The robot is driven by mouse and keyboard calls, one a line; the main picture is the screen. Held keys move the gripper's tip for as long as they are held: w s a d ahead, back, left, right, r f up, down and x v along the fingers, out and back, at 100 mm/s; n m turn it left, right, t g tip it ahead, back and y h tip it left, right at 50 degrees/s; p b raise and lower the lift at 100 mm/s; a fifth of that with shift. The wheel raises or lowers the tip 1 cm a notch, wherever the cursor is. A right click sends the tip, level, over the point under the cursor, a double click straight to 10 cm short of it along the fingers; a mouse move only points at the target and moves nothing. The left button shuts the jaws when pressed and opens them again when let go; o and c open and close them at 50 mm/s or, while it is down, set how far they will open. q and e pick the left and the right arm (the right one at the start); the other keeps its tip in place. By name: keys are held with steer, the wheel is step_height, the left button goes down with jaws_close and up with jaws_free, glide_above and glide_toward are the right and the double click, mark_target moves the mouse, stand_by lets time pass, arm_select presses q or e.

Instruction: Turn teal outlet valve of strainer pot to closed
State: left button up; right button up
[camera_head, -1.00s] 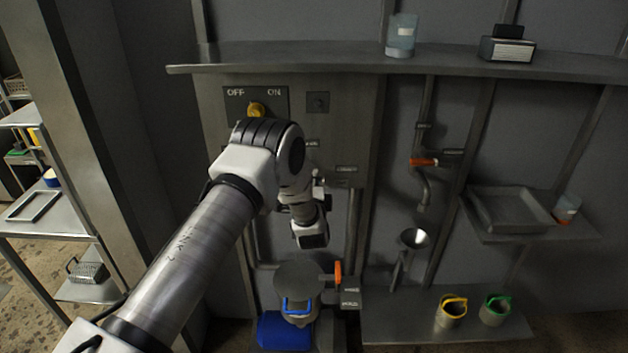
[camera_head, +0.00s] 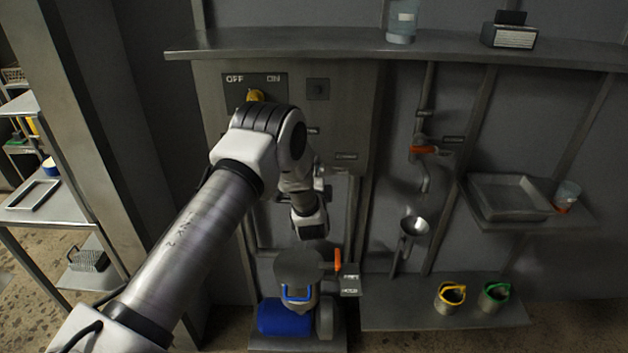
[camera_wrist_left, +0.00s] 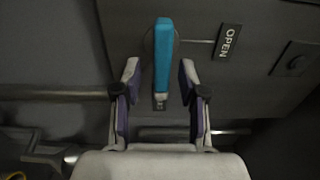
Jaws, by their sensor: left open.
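The teal valve handle (camera_wrist_left: 163,58) stands upright in the picture in the left wrist view, on a grey panel beside an OPEN label (camera_wrist_left: 228,43). My left gripper (camera_wrist_left: 160,74) is open, with one finger on each side of the handle's lower part. Gaps show between the handle and both fingers. In the head view my left gripper (camera_head: 311,224) is in front of the wall unit, above a lidded pot (camera_head: 298,268) with a blue handle. The teal handle is not visible there. I cannot tell from the label alone which pot the valve serves. My right gripper is not in view.
A yellow OFF/ON knob (camera_head: 255,95) sits on the panel behind my arm. Orange handles (camera_head: 424,150) and (camera_head: 337,260) are on pipes. A funnel (camera_head: 414,228), a tray (camera_head: 510,198) and yellow and green-rimmed pots (camera_head: 450,297) stand to the right. A long shelf (camera_head: 340,52) runs above.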

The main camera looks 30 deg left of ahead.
arm_select(q)
steer(key=v, duration=1.1)
steer(key=shift+o, duration=0.4)
stand_by(0.3)
